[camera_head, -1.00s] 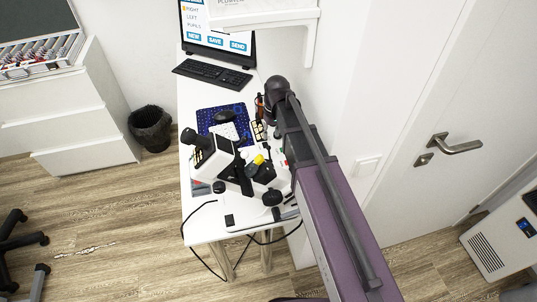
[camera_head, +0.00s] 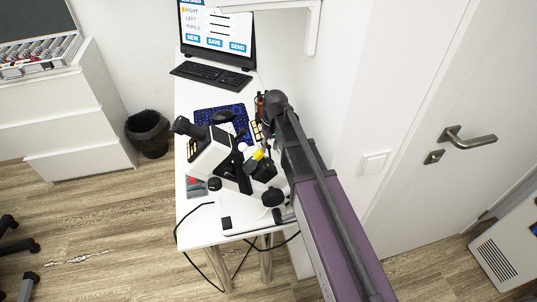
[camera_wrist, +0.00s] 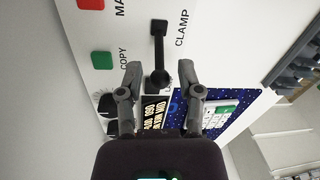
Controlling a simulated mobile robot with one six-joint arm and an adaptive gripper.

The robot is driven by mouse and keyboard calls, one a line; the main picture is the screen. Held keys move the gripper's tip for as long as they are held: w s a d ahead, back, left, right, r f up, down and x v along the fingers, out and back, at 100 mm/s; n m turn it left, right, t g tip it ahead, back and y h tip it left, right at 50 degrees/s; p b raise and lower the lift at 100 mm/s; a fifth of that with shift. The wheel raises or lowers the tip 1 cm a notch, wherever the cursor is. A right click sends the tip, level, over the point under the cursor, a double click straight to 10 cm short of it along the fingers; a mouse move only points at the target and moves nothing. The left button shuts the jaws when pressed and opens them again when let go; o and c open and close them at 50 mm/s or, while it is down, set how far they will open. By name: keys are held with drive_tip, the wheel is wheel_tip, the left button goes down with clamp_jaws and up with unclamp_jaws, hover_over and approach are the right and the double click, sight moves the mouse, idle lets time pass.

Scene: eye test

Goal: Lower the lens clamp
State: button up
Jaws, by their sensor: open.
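The lens clamp lever (camera_wrist: 158,48) is a black bar with a round pivot end and a wider tip, next to the printed word CLAMP on a white panel (camera_wrist: 215,35) in the wrist view. My gripper (camera_wrist: 160,72) is open and empty, with one finger on each side of the lever's round end in the picture. I cannot tell how far the fingers are from the lever; no contact shows. In the head view the white and black lens instrument (camera_head: 212,150) stands on the white desk (camera_head: 232,228). My arm hides part of its right side, and my gripper is not clear there.
In the wrist view, a red button (camera_wrist: 90,4), a green COPY button (camera_wrist: 102,60) and black knobs (camera_wrist: 106,102) are near. A blue starry mat (camera_wrist: 215,97) lies below. A keyboard (camera_head: 211,77) and monitor (camera_head: 217,35) stand behind; a wall is close right.

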drive_tip(key=shift+a+f+b, duration=0.1)
drive_tip(key=shift+f+b, duration=0.55)
drive_tip(key=shift+f, duration=0.25)
drive_tip(key=shift+s, duration=0.1)
clamp_jaws()
